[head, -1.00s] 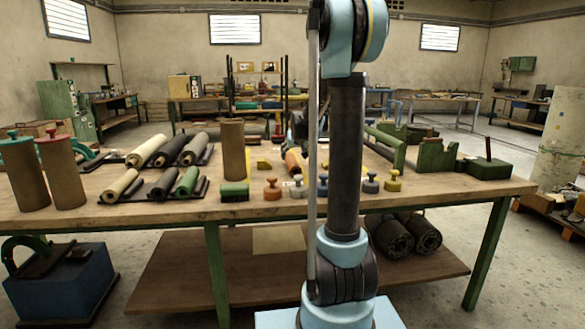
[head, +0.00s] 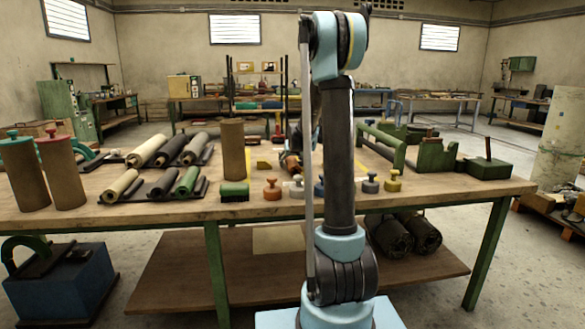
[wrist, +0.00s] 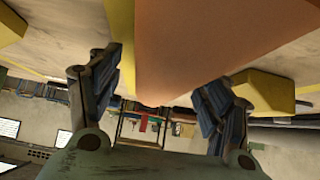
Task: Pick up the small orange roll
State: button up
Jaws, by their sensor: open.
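The small orange roll (wrist: 195,45) fills the upper middle of the wrist view, close to the camera. My gripper (wrist: 163,75) is open, with one finger on each side of the roll. I cannot tell whether either finger touches it. In the head view the roll (head: 291,164) lies on the workbench near the middle, partly hidden by my gripper and arm.
Yellow blocks flank the roll in the wrist view, one at left (wrist: 10,27) and one at right (wrist: 264,93). Knobbed weights, including an orange one (head: 271,190), line the workbench (head: 130,214) front. A tall brown cylinder (head: 232,150) stands left of the roll.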

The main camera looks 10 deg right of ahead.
jog(key=c, duration=1.6)
jog(key=shift+o, duration=0.2)
